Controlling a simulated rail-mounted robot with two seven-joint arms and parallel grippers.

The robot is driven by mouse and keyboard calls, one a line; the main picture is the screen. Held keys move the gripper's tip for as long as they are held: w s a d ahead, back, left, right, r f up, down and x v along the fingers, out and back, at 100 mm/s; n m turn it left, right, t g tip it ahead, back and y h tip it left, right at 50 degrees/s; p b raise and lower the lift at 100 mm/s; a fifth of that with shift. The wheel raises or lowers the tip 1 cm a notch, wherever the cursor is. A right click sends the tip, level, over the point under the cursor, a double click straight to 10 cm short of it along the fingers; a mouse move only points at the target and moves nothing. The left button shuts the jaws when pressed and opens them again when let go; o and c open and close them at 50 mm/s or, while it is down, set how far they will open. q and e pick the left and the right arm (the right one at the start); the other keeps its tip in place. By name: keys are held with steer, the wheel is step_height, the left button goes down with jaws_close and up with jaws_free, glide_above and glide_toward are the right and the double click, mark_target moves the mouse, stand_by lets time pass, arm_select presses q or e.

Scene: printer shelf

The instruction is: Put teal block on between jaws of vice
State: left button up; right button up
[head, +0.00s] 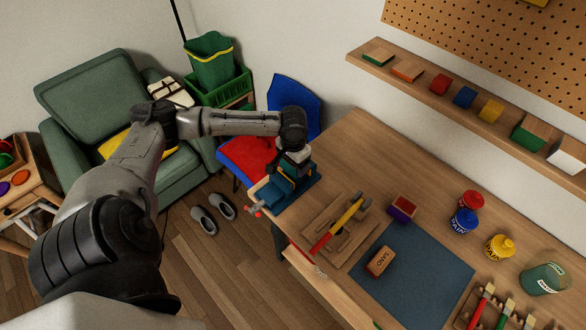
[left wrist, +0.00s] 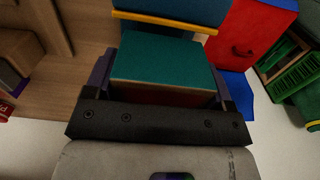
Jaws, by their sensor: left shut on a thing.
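The teal block (left wrist: 160,58) fills the middle of the left wrist view, its flat teal top facing the camera. My left gripper (head: 292,167) is shut on it, with a finger on each side. In the head view the gripper points down over the blue vice (head: 302,192) at the table's far left corner. The arm and gripper partly hide the vice's jaws. I cannot tell whether the block touches the jaws. My right gripper is not in view.
A hammer (head: 340,222) lies on a wooden tray near the vice. A blue mat (head: 420,278) holds a sanding block (head: 380,262). A blue and red chair (head: 296,92) stands beyond the table edge. Paint pots (head: 464,221) stand to the right.

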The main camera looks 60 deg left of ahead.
arm_select(q)
step_height(320, 180, down, 4)
steer(key=shift+r, duration=0.2)
steer(key=o, duration=0.9)
steer(key=shift+f, duration=0.1)
steer(key=shift+o, duration=0.2)
steer(key=shift+r, duration=0.3)
step_height(320, 180, up, 10)
steer(key=shift+r+p, duration=0.2)
steer(key=shift+p, duration=0.4)
steer(key=shift+r, duration=0.65)
